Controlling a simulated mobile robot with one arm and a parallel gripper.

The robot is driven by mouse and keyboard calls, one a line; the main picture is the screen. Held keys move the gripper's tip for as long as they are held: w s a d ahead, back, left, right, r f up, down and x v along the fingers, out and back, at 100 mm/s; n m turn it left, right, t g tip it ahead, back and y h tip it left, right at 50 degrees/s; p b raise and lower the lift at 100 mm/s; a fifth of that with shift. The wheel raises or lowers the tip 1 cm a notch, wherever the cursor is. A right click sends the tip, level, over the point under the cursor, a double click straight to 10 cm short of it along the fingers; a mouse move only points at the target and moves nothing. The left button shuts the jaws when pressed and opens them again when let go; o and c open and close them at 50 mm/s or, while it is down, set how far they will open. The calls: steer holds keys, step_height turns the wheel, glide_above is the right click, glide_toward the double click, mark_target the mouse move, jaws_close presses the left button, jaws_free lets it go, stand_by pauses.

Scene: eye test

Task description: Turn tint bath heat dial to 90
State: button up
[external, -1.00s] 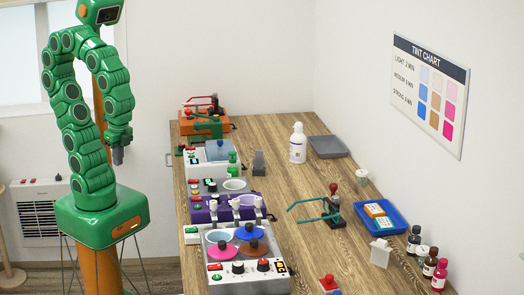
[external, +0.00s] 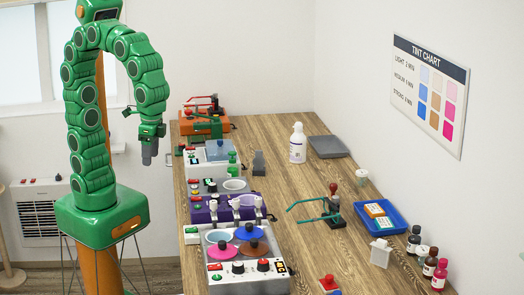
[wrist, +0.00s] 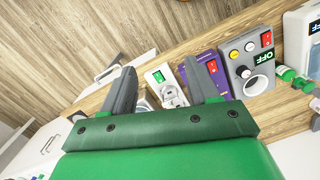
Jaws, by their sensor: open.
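The tint bath is most likely the white unit (external: 222,284) with blue, magenta and brown round pots at the near end of the bench. My gripper (external: 149,160) is open and empty, hanging left of the bench's far part, well away from the unit. In the wrist view my gripper's fingers (wrist: 162,84) stand apart. The tint bath is not clearly identifiable there.
A purple device (external: 222,212) and a grey device (external: 210,186) line the bench's left side; the grey one's knob and OFF display show in the wrist view. A white bottle (external: 298,143), a green clamp (external: 318,208) and a blue tray (external: 379,217) stand further right.

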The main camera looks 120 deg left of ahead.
steer(key=w+d+r+n, duration=0.2)
steer(key=w+n, duration=0.3)
steer(key=w, duration=1)
steer(key=n+t, duration=0.2)
steer(key=n, duration=1.1)
glide_toward(263, 266)
steer(key=shift+s+d, duration=0.1)
steer(key=shift+s, duration=0.25)
steer(key=shift+w+f+n, duration=0.45)
steer(key=shift+f+n, duration=0.2)
steer(key=shift+n, duration=0.05)
steer(key=shift+w+f, duration=0.1)
steer(key=shift+f, duration=3.75)
steer(key=c, duration=1)
steer(key=shift+c, duration=0.2)
